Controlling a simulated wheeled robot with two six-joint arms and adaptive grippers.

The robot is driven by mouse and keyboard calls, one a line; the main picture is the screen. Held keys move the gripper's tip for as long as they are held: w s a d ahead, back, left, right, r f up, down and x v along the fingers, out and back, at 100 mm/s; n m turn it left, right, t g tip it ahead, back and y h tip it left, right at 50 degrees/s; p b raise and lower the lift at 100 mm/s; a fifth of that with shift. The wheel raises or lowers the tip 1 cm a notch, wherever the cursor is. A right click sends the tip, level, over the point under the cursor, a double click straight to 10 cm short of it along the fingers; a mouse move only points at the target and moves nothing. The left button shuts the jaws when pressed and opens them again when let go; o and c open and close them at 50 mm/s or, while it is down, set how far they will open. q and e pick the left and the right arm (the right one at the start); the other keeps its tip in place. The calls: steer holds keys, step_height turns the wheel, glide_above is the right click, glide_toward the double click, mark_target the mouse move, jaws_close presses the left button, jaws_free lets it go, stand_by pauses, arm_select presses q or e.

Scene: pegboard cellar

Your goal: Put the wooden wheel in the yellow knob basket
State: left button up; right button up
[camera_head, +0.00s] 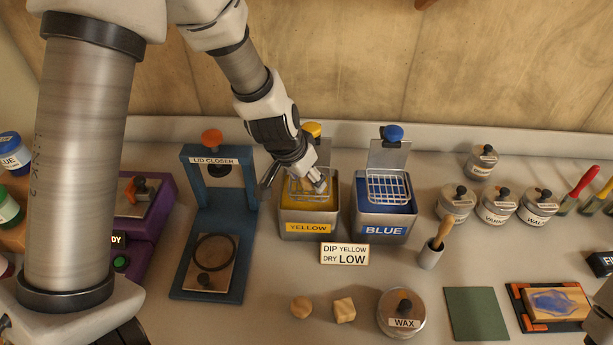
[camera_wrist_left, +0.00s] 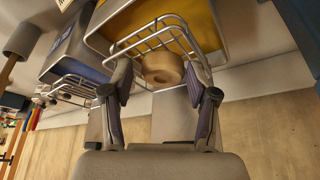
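The wooden wheel (camera_wrist_left: 163,68), a light brown disc with a centre hole, shows in the left wrist view at the wire basket. It appears to lie in the basket; the gripper hides it in the head view. The yellow knob basket (camera_head: 301,190) is at the tin labelled YELLOW (camera_head: 308,227), with its yellow knob (camera_head: 312,130) behind my arm. My left gripper (camera_head: 297,180) is over this basket. In the left wrist view its fingers (camera_wrist_left: 158,72) stand apart on either side of the wheel, with gaps visible. My right gripper is not clearly in view.
The blue tin (camera_head: 384,230) with its blue knob basket (camera_head: 388,186) stands close on the right. The blue lid closer (camera_head: 213,210) stands left. Two wooden pieces (camera_head: 301,308) (camera_head: 345,310) and the wax jar (camera_head: 402,312) are in front. A sign (camera_head: 345,253) stands before the tins.

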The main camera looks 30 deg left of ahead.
arm_select(q)
steer(key=shift+r, duration=0.1)
steer(key=p+v, duration=1.1)
steer(key=shift+r, duration=0.3)
